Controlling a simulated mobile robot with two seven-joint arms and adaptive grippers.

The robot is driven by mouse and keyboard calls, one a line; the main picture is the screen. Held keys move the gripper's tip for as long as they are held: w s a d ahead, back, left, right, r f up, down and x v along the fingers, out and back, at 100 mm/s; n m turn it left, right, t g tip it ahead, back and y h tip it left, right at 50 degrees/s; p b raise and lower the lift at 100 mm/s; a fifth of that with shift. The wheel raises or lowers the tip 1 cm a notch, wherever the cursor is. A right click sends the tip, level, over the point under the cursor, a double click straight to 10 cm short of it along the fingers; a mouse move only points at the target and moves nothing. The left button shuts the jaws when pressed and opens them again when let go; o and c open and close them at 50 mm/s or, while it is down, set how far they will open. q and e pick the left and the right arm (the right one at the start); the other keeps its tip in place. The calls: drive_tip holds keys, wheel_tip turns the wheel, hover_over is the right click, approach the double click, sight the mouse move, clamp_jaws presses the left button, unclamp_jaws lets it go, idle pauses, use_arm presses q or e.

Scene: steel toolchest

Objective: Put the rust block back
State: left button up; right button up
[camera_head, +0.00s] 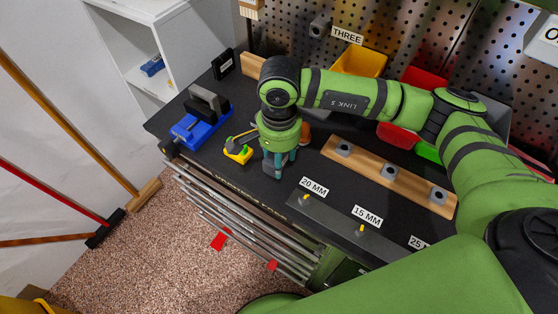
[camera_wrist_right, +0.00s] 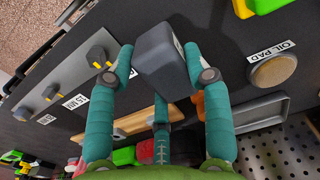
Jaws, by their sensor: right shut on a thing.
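My right gripper (camera_head: 279,166) points down over the black worktop, left of the wooden socket board. Its fingers are shut on a slate-grey block (camera_wrist_right: 163,62), with a small pale label on one side that I cannot read. In the head view the block (camera_head: 270,166) is partly hidden by the fingers. In the wrist view the right gripper (camera_wrist_right: 160,78) has teal fingers on both sides of it. I cannot tell whether the block touches the worktop. No rust-coloured block is clear; an orange-brown thing (camera_head: 304,133) shows partly behind the gripper. My left gripper is out of view.
A yellow-green tape measure (camera_head: 238,151) and a blue vise (camera_head: 199,124) lie to the left. A steel strip (camera_head: 345,228) with pegs lies in front right; the wooden board (camera_head: 374,165) is behind it. The wrist view shows a round pad (camera_wrist_right: 272,71) labelled OIL PAD and a grey tray (camera_wrist_right: 262,114).

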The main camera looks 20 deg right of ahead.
wheel_tip(320, 180, down, 4)
drive_tip(key=shift+r+p, duration=0.15)
drive_tip(key=shift+p, duration=1)
drive_tip(key=shift+f, duration=0.2)
drive_tip(key=shift+f, duration=0.1)
drive_tip(key=shift+f+b, duration=0.1)
drive_tip(key=shift+b, duration=0.25)
drive_tip(key=o, duration=1)
